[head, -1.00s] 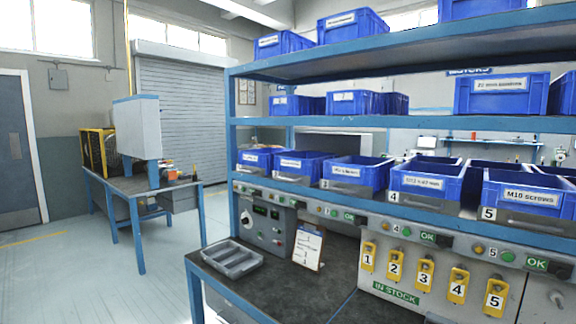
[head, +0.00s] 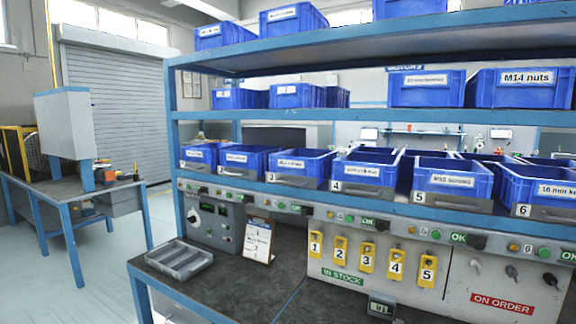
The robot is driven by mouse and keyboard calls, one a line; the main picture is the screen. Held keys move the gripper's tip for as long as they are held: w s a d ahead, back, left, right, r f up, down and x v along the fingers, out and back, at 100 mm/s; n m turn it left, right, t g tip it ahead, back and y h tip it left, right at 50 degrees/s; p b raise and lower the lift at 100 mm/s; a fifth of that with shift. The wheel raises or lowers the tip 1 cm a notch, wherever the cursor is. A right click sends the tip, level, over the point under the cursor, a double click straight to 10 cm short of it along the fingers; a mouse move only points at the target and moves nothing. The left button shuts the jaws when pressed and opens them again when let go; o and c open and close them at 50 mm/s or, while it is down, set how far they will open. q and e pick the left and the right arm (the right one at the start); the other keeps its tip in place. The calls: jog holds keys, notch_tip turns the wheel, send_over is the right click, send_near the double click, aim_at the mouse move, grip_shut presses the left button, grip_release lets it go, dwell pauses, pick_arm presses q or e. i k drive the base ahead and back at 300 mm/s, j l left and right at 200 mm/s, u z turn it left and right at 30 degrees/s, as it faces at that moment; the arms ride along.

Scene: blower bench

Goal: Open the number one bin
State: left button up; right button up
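The number one bin (head: 203,155) is a blue bin at the left end of the lower shelf, with a grey front flap marked 1 (head: 193,166). The flap appears closed, though it is small in the head view. Bins 2 (head: 240,158), 3 (head: 296,165), 4 (head: 362,172), 5 (head: 452,181) and 6 (head: 540,189) stand to its right in a row. Below the shelf is a rail (head: 330,211) with buttons and OK signs. Neither of my grippers is in view.
A grey divided tray (head: 179,259) and a clipboard (head: 258,241) are on the dark bench top (head: 235,290). Yellow numbered tags (head: 367,258) hang on the panel to the right. Another table (head: 70,187) stands at the left, with clear floor (head: 100,270) between.

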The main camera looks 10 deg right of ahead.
aim_at(204, 157)
jog(key=i+j+z, duration=0.15)
jog(key=i+j, duration=0.4)
jog(key=i+j+z, duration=0.15)
jog(key=i+j, duration=0.55)
jog(key=i+j+z, duration=0.15)
jog(key=i+j, duration=0.45)
jog(key=j, duration=0.1)
